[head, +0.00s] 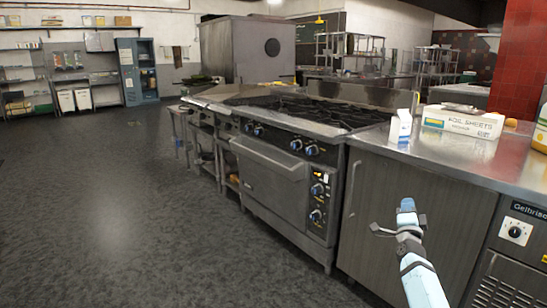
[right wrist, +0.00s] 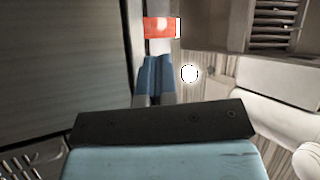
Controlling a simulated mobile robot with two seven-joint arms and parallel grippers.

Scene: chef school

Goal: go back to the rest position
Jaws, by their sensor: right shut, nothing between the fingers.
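My right gripper (head: 407,204) is in front of the grey cabinet (head: 440,215) at the right of the head view, with its arm coming up from the bottom edge. In the right wrist view its two blue fingers (right wrist: 154,80) lie together, shut, with nothing held between them. My left gripper is not in view.
A steel counter (head: 420,153) above the cabinet holds a small white carton (head: 400,128) and a foil sheets box (head: 462,121). A stove with an oven (head: 270,180) stands to its left. The dark floor (head: 100,200) at left is clear.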

